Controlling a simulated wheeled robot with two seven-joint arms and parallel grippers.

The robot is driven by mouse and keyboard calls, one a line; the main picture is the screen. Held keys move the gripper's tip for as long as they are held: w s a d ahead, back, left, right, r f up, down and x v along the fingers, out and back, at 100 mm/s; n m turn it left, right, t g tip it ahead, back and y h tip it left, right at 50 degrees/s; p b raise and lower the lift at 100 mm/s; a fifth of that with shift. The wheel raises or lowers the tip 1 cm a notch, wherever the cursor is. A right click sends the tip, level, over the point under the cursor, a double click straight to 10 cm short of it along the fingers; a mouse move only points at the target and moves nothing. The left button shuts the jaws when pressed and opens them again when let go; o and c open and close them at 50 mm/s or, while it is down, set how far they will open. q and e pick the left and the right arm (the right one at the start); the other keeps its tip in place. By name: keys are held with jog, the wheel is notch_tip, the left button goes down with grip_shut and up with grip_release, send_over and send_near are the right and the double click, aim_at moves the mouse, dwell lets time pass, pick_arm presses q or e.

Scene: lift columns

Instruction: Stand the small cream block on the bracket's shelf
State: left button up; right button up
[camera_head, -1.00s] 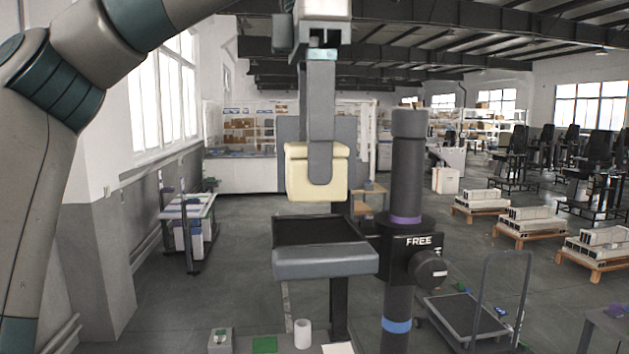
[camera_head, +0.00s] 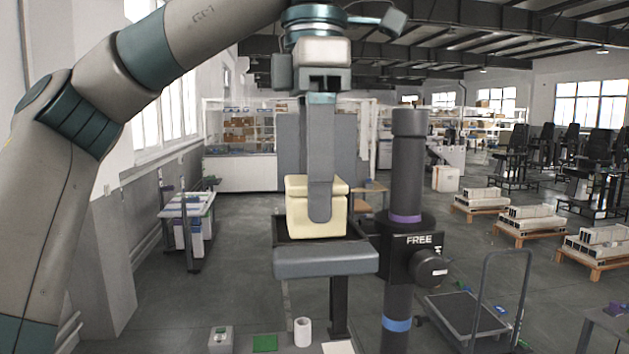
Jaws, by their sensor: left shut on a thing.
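The small cream block (camera_head: 335,212) is upright in my left gripper (camera_head: 320,205), which comes down from above and is shut on it. One grey finger covers the middle of the block's near face. The block is at the bracket's shelf (camera_head: 325,262), a dark-topped tray with a thick grey front edge. Its lower edge appears just behind that front edge, over the dark top. I cannot tell whether it touches the shelf. My right gripper is not in view.
A dark column (camera_head: 408,170) with purple and blue bands stands right of the shelf. It carries a black clamp marked FREE (camera_head: 418,241) with a round knob (camera_head: 430,268). A white cylinder (camera_head: 302,332) and a green patch (camera_head: 265,343) are below, at the picture's bottom.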

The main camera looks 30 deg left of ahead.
pick_arm(q)
jog(key=o, duration=1.3)
jog(key=shift+f, duration=0.1)
notch_tip(320, 180, up, 12)
dwell(0.9)
